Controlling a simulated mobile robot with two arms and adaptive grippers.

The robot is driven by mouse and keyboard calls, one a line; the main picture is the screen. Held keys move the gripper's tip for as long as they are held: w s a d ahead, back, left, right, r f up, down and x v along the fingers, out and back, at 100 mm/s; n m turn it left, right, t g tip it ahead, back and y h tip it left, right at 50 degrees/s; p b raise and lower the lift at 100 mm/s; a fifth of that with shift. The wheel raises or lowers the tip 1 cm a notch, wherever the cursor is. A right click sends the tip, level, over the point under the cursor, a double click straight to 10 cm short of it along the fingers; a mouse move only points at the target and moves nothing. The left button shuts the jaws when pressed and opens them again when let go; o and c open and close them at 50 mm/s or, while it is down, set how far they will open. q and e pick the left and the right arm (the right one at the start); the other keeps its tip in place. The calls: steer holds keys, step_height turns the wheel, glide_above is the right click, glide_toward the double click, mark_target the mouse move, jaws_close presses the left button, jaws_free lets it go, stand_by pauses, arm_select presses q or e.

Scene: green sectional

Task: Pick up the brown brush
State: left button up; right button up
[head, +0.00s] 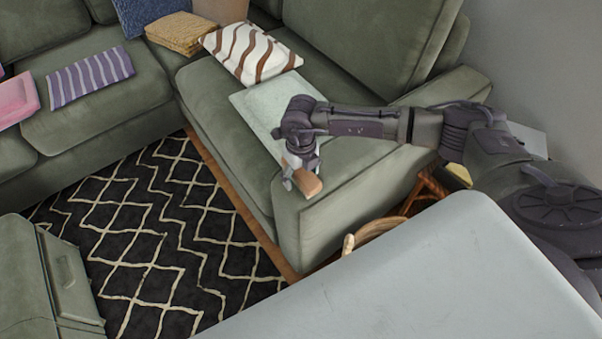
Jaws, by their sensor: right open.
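A brown brush (308,183) shows as a tan-brown block at the near end of the green sectional (330,215), close to its armrest. My right gripper (288,180) reaches in from the right over the seat and points down at the brush. Its fingers are open. The brush is right beside the fingertips, partly hidden by them; I cannot tell whether they touch it. My left gripper is not in view.
A pale flat cushion (262,108) lies under my right forearm. A brown-striped white pillow (250,54) and a tan folded stack (181,33) lie farther back. A curved wooden piece (374,233) stands by the armrest. The patterned rug (165,235) is clear.

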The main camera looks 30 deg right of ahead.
steer(key=c, duration=1.3)
steer(key=shift+w+r, duration=0.1)
steer(key=shift+r, duration=0.6)
step_height(320, 180, up, 3)
steer(key=shift+f, duration=0.1)
steer(key=s+d+r, duration=0.2)
steer(key=s, duration=0.1)
steer(key=s+d+r, duration=0.2)
steer(key=s, duration=0.1)
steer(key=s+d+r, duration=0.2)
steer(key=s+d, duration=0.1)
steer(key=shift+s+r, duration=0.3)
steer(key=shift+r, duration=0.1)
